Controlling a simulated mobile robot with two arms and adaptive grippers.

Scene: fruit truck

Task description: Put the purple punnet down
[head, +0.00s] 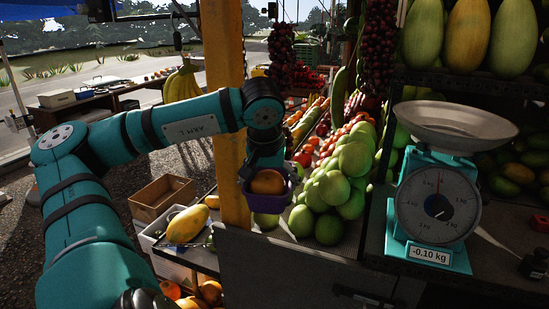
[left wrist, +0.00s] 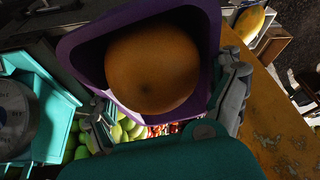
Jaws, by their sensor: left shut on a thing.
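The gripper is shut on the punnet, which is held up near the post and the green fruit. My right gripper is not in view.
A teal scale (head: 437,200) with a metal pan (head: 455,122) stands on the right, reading -0.10 kg. A yellow post (head: 228,120) stands close to the punnet. Piled green fruit (head: 330,190) lies to its right. A wooden box (head: 160,195) is at the left.

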